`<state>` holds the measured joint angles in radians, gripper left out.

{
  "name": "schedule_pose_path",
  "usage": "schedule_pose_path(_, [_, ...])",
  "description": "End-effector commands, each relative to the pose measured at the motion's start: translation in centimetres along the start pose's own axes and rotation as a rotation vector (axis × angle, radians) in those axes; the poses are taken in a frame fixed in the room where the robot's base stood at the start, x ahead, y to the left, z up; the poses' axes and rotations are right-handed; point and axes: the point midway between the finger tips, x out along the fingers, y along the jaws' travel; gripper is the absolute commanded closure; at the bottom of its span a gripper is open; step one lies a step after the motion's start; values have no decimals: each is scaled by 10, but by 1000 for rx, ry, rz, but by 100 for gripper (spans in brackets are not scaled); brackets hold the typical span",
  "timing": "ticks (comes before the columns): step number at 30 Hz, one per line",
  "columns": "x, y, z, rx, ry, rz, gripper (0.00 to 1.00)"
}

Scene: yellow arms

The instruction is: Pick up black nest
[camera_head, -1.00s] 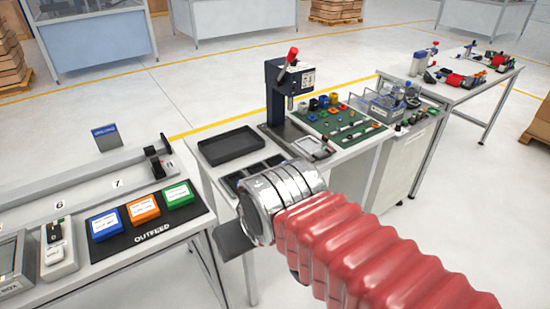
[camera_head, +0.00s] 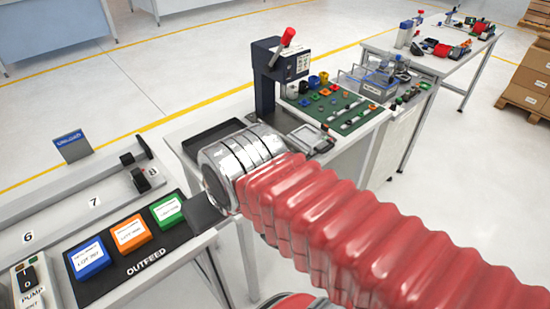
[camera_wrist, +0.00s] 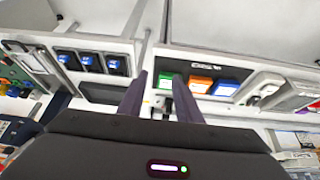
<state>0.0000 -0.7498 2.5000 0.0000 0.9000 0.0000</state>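A small dark piece shows beyond the gap, close to the green box (camera_wrist: 169,81).
The blue box (camera_head: 89,259), orange box (camera_head: 131,234) and green box (camera_head: 168,210) stand on the black outfeed mat (camera_head: 170,254). An empty black tray (camera_head: 207,138) and a lever press (camera_head: 266,80) stand on the neighbouring bench.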

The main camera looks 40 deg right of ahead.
Motion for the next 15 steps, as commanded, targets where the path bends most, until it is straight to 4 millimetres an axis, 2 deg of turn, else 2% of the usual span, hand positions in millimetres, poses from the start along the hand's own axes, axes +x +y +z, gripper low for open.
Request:
schedule_pose_path(9, [0,0,0,0,0,0,69])
schedule_pose_path(15, [3,1,1,39,-16,-7,55])
